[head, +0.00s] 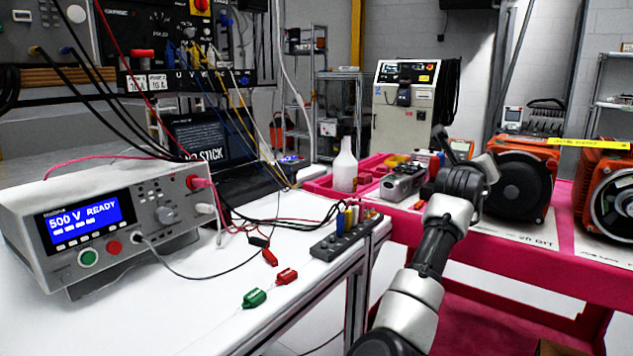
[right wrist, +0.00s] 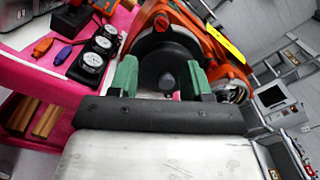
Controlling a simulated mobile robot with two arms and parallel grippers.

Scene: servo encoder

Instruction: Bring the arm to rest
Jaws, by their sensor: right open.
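My right arm (head: 424,270) reaches up from the bottom of the head view over the pink cart's edge. Its gripper (head: 466,158) is in front of an orange motor with a dark round face (head: 519,187), overlapping its left side. In the right wrist view the two green fingers of my right gripper (right wrist: 160,82) are spread apart with nothing held between them. The motor's dark round face (right wrist: 166,58) shows beyond and between the fingers. I cannot tell how far the fingers are from it. My left gripper is in neither view.
A second orange motor (head: 611,195) stands at right on the pink cart (head: 500,243). A white bottle (head: 345,166) and a grey device (head: 404,182) stand at its left. The white bench (head: 190,325) holds a 500 V tester (head: 110,225), clips (head: 255,298) and cables.

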